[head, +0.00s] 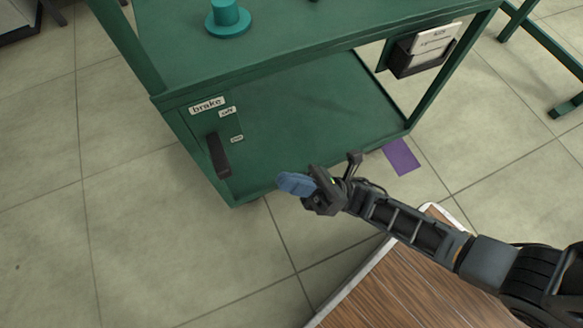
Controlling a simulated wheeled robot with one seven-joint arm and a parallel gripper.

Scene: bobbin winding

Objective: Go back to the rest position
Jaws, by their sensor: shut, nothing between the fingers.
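My gripper (297,184) is at the middle of the head view, at the end of my arm, which reaches in from the lower right. Its blue fingertips are together with nothing between them. It points left, in front of the lower near edge of a green frame (240,200). The frame's black brake handle (218,156) is to the left of my gripper and hangs nearly upright on the side panel, under a "brake" label (207,105). The gripper is apart from the handle. Two smaller labels beside the handle are too small to read surely.
A teal flanged spool (228,18) stands on the frame's upper shelf. A dark holder with a pale card (435,40) hangs at the right. A purple sheet (402,157) lies on the tiled floor. A wood-grained surface (400,290) lies below my arm. Floor at left is clear.

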